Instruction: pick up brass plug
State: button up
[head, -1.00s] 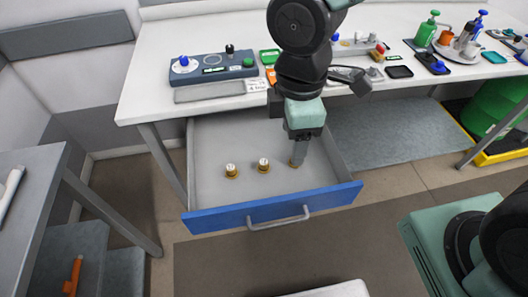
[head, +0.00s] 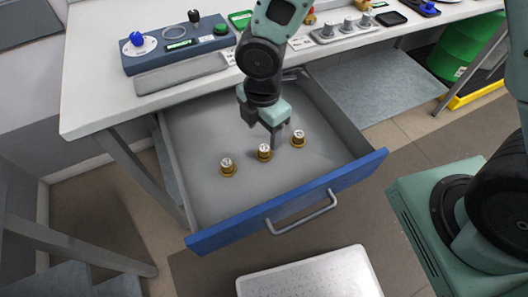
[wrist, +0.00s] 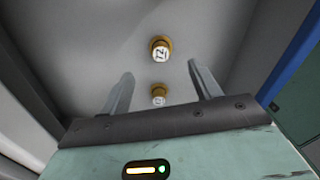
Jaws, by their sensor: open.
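Three brass plugs with white marked tops stand upright in the open drawer (head: 310,165) in the head view: a left one (head: 228,168), a middle one (head: 264,153) and a right one (head: 298,139). My gripper (head: 262,132) is open and empty, pointing down just behind the middle plug in the picture. In the wrist view the open fingers (wrist: 160,80) are spread. One brass plug (wrist: 160,48) shows past the fingertips and another plug (wrist: 158,95) shows in the gap between the fingers. I cannot tell the height of the fingers over the plugs.
The drawer has a blue front (head: 300,200) with a metal handle (head: 302,213). The white worktop (head: 95,85) overhangs its back. A control box (head: 175,45) stands on the worktop. A pale textured panel (head: 310,275) lies in front of the drawer.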

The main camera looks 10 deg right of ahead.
aim_at(264, 148)
notch_tip(264, 148, down, 8)
jog(key=shift+d+r+b, duration=0.1)
jog(key=shift+b, duration=0.2)
jog(key=c, duration=1.2)
